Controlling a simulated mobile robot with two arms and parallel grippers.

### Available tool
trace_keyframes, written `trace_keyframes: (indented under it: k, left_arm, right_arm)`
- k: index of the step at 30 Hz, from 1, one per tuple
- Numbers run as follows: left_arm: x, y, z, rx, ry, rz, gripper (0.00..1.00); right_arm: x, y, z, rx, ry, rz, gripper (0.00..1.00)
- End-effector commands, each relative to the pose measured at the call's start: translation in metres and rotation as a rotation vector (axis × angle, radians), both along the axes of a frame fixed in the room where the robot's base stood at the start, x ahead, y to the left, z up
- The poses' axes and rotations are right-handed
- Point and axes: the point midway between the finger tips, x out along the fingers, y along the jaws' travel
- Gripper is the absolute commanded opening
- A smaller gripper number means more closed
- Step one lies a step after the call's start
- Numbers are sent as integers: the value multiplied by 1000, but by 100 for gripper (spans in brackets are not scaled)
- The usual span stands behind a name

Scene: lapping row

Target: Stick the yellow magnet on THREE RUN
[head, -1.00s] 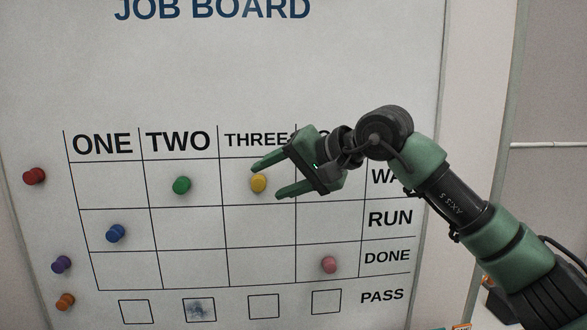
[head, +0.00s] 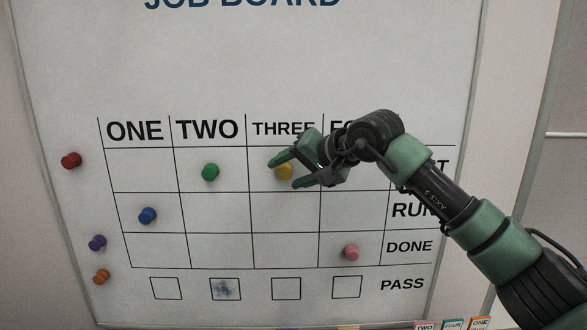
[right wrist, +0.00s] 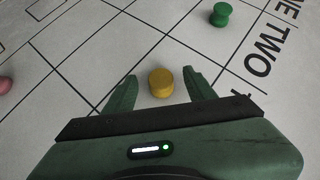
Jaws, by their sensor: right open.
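The yellow magnet (head: 284,172) is on the board in the THREE column, in the top row, whose label is partly hidden by my right arm. My right gripper (head: 281,171) is open at it. In the right wrist view the yellow magnet (right wrist: 161,82) sits between the two spread fingers, with a gap on each side. The THREE RUN cell (head: 285,212) is the empty cell just below, in the row marked RUN. My left gripper is not in view.
A green magnet (head: 210,172) is in TWO, top row. A blue magnet (head: 148,216) is in ONE RUN, and a pink magnet (head: 350,252) in FOUR, DONE row. Red (head: 71,160), purple (head: 97,243) and orange (head: 101,277) magnets are left of the grid.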

Motion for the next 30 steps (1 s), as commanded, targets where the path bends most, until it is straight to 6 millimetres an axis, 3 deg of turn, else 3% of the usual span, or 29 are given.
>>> trace_keyframes:
  k: [2,3,8,9,30]
  left_arm:
    - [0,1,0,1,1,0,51]
    - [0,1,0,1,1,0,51]
    - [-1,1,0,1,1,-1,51]
    - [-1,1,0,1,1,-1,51]
    - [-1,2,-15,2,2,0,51]
  right_arm:
    - [0,0,0,0,0,0,55]
    - [0,0,0,0,0,0,50]
    - [0,0,0,1,1,0,5]
    - [0,0,0,1,1,0,0]
    - [-17,1,0,2,1,2,0]
